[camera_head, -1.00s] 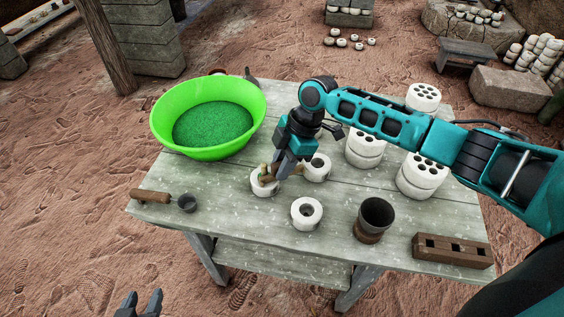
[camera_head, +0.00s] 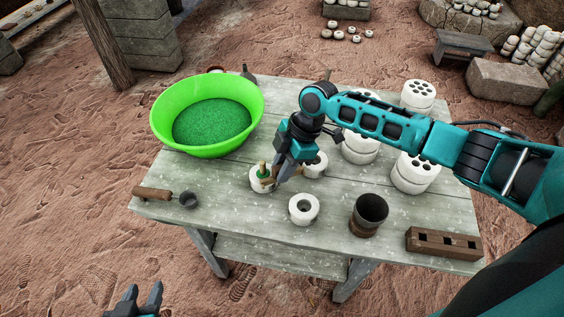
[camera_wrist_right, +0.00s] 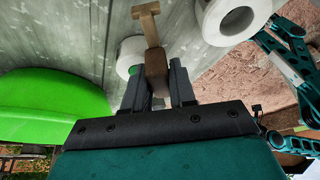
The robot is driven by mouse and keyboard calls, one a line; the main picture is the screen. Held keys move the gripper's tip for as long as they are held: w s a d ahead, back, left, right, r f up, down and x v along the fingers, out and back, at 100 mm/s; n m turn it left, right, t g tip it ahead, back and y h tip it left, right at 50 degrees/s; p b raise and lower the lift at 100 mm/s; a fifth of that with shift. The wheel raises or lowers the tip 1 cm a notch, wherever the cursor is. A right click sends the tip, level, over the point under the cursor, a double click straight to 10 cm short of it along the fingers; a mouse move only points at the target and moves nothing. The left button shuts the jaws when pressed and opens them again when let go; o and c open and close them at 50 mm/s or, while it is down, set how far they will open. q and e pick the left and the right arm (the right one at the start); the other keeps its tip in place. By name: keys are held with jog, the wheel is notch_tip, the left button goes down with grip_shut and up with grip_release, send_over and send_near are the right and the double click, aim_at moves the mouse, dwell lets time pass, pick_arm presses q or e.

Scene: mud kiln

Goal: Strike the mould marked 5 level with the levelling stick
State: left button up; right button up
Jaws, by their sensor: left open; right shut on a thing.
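My right gripper (camera_head: 277,174) is shut on the tan wooden levelling stick (camera_wrist_right: 150,38), which has a short crosspiece at its end. The stick is at the top of a white round mould (camera_head: 262,184) with some green showing in its opening; whether stick and rim touch I cannot tell. In the right wrist view this mould (camera_wrist_right: 128,54) is partly hidden behind the stick and the right gripper (camera_wrist_right: 160,80). Two more white moulds stand close by, one behind (camera_head: 316,166) and one in front (camera_head: 304,209). No number is readable. My left gripper (camera_head: 139,300) is open and empty, low in front of the table.
A green basin (camera_head: 160,128) of green material stands at the table's back left. A small handled tool (camera_head: 155,194) lies at left. A dark cup (camera_head: 370,212), a brown block with holes (camera_head: 443,243) and stacked white pierced discs (camera_head: 413,172) stand at right. The front-left tabletop is mostly clear.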

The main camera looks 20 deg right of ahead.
jog(key=shift+s, duration=0.2)
notch_tip(320, 180, up, 3)
jog(key=p, duration=0.2)
jog(key=shift+f+p, duration=0.1)
jog(key=shift+p, duration=0.2)
jog(key=shift+r, duration=2.1)
